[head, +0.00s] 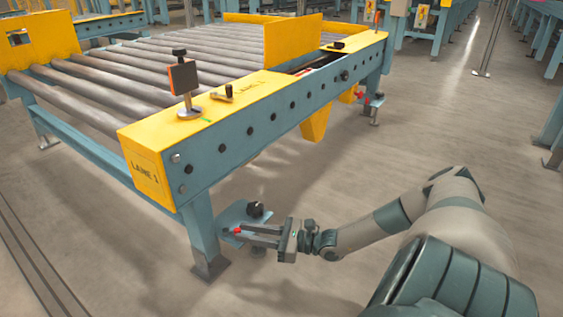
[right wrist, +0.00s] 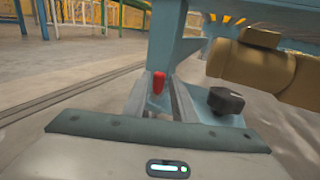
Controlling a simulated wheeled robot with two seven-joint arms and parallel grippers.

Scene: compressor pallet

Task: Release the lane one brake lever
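The lane one brake lever shows as a small red tip (head: 238,230) low beside the near leg of the conveyor marked LANE 1 (head: 147,176). In the right wrist view the red lever tip (right wrist: 158,80) stands upright between my finger ends. My right gripper (head: 243,232) reaches in from the right at that height. Its two fingers (right wrist: 158,102) are apart, with a gap on each side of the red tip. The lower part of the lever is hidden. My left gripper is in neither view.
A black knob (head: 255,210) sits on the blue-grey bracket just beside the fingers; it also shows in the right wrist view (right wrist: 226,101). The conveyor leg (head: 203,232) stands close by. Another red-tipped part (head: 360,95) is farther along the conveyor. Open floor lies to the right.

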